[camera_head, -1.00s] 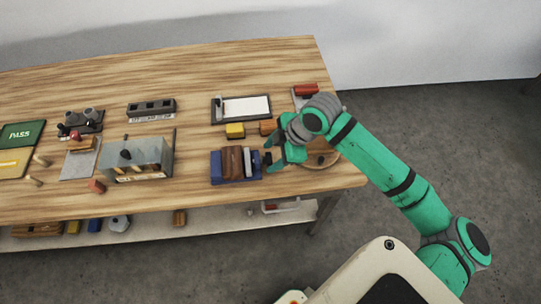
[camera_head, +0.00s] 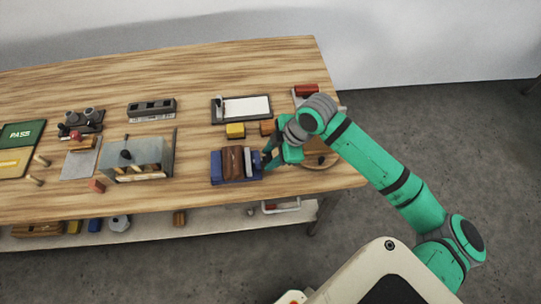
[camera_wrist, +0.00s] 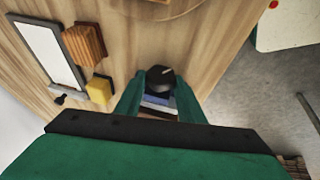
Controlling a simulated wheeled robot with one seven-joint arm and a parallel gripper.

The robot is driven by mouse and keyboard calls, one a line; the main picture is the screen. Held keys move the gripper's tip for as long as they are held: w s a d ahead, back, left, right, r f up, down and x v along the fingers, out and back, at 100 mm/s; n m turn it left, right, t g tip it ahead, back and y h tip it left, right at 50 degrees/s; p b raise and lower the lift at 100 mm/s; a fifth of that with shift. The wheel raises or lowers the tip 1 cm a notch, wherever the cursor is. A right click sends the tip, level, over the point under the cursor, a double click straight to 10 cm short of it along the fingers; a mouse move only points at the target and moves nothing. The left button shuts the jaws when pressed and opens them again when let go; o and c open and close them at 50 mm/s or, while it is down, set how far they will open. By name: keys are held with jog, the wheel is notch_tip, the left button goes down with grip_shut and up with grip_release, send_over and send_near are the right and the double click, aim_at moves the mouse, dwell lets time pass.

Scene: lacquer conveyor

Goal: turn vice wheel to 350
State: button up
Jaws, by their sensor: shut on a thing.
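The blue vice (camera_head: 217,172) sits near the front edge of the bench, right of its middle. A brown block (camera_head: 232,162) stands between its jaws. My gripper (camera_head: 266,158) is at the vice's right end. In the wrist view, my gripper's green fingers (camera_wrist: 160,88) stand either side of the dark round vice wheel (camera_wrist: 160,76), which carries a pale pointer line, and are shut on it. Part of the blue vice (camera_wrist: 157,99) shows beyond the wheel. In the head view my gripper hides the wheel. No scale number is readable.
A yellow block (camera_head: 235,131) and an orange-brown block (camera_head: 267,127) lie behind the vice, with a framed white board (camera_head: 246,109) farther back. A round wooden piece (camera_head: 325,160) lies right of my gripper. A grey box fixture (camera_head: 146,155) stands to the left.

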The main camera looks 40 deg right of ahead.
jog(key=g+y, duration=0.2)
jog(key=g, duration=0.1)
jog(key=shift+w+d+m, duration=0.2)
jog(key=shift+w+m, duration=0.2)
jog(key=g+y, duration=0.2)
jog(key=m+g, duration=0.1)
jog(key=g, duration=0.1)
jog(key=shift+w+d+f+y, duration=0.2)
jog(key=shift+w+y, duration=0.1)
jog(key=shift+y, duration=0.1)
jog(key=o, duration=1)
jog(key=shift+o, duration=0.2)
jog(key=shift+w, duration=0.1)
